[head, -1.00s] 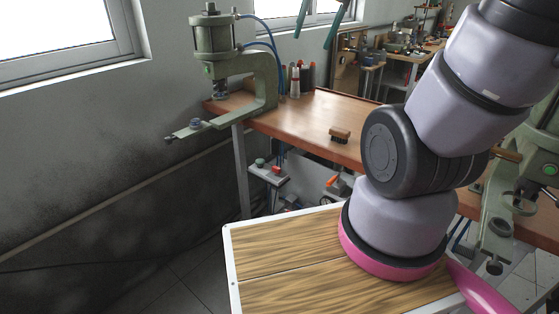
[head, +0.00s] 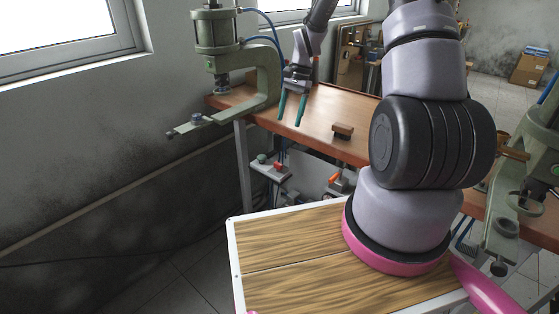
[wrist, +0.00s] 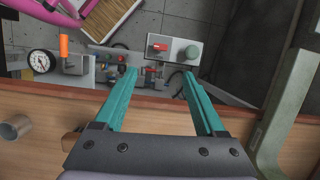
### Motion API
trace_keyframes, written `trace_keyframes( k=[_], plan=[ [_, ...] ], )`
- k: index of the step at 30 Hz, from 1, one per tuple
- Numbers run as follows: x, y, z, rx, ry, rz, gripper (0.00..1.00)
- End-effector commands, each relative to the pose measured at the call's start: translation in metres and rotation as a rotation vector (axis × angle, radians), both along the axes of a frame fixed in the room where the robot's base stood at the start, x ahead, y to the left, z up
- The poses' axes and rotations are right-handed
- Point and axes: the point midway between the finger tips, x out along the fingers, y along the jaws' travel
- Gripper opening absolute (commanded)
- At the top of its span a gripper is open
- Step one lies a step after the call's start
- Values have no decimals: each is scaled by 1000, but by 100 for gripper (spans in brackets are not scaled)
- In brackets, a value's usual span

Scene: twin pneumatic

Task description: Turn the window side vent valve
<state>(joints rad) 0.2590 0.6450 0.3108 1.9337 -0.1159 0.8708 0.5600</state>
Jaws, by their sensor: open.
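Below the bench's front edge, pneumatic fittings with small valves (wrist: 118,64) show in the wrist view; I cannot tell which one is the window side vent valve. An orange handle (wrist: 63,45) stands left of them and also shows in the head view (head: 335,178). A control box (wrist: 174,50) with a red and a green button sits beyond my fingertips; it is under the bench in the head view (head: 268,168). My gripper (wrist: 158,72), with two teal fingers, is open and empty. It points down over the bench in the head view (head: 289,121), apart from the fittings.
The window-side press (head: 265,75) stands left of my gripper. A brush (head: 342,131) lies on the brown bench (head: 318,110). A second press (head: 520,190) is at the right. A round gauge (wrist: 40,62) sits left of the fittings.

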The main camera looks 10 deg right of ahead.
Motion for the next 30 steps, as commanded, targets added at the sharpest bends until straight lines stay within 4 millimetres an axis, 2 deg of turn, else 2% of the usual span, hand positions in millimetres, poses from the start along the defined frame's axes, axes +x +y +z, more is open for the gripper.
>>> trace_keyframes(
  k=[1,4,14,24,30],
  plan=[
    [1,2,-19,15,31,-18,72],
    [3,5,-42,32,68,-43,72],
    [-2,13,-76,44,98,-63,72],
    [-16,33,-134,45,97,-62,72],
    [-20,39,-154,44,95,-62,72]
  ],
)
